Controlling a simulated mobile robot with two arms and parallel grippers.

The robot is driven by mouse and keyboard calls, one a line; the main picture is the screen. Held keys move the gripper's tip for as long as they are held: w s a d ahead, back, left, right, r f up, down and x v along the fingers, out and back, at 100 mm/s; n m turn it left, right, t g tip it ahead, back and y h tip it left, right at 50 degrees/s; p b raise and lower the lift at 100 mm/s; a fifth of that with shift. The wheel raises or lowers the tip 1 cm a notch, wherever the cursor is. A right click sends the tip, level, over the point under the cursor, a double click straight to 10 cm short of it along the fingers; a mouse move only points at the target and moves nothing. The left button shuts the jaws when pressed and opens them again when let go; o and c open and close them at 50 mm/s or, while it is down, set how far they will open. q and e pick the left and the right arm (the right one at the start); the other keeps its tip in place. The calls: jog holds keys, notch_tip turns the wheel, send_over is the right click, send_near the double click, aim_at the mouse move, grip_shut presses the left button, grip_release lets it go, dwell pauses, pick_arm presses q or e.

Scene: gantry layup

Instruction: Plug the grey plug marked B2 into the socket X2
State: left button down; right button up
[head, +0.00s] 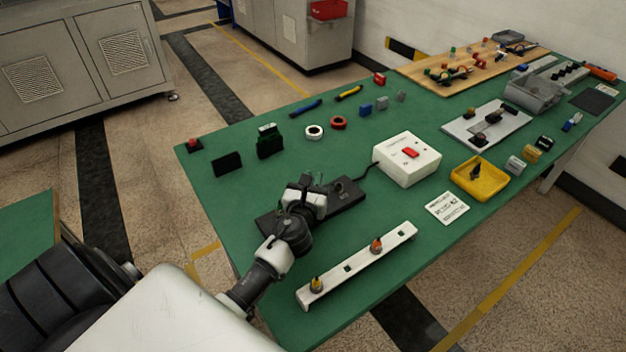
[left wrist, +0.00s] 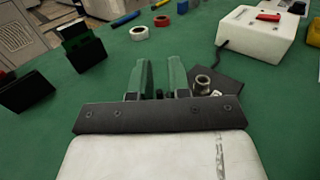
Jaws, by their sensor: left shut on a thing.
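My left gripper (head: 312,193) is over the dark socket plate (head: 349,193), which lies on the green table. In the left wrist view its two fingers (left wrist: 160,82) point away from the camera, shut on what seems to be the grey plug. Only a small dark part of this shows low between the fingers; no B2 mark can be read. A round metal socket (left wrist: 203,82) on the plate shows just right of the fingers. The gripper hides part of the plate. I cannot read X2 or tell whether the plug touches a socket. My right gripper is not in view.
A white box with a red switch (head: 409,158) stands right of the plate, with a black cable between them. A white rail (head: 336,277) holding orange and yellow-topped pieces lies in front. A yellow tray (head: 460,185) and a printed card (head: 446,208) lie farther right.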

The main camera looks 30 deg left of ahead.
pick_arm(q)
jog(key=shift+f, duration=0.4)
jog(key=c, duration=1)
grip_release()
jog(key=shift+s, duration=0.1)
jog(key=b+v, duration=0.1)
jog(key=v, duration=0.8)
jog(key=shift+s, duration=0.2)
jog(key=shift+s+d+r, duration=0.1)
jog(key=shift+s+d, duration=0.15)
jog(key=shift+s, duration=0.35)
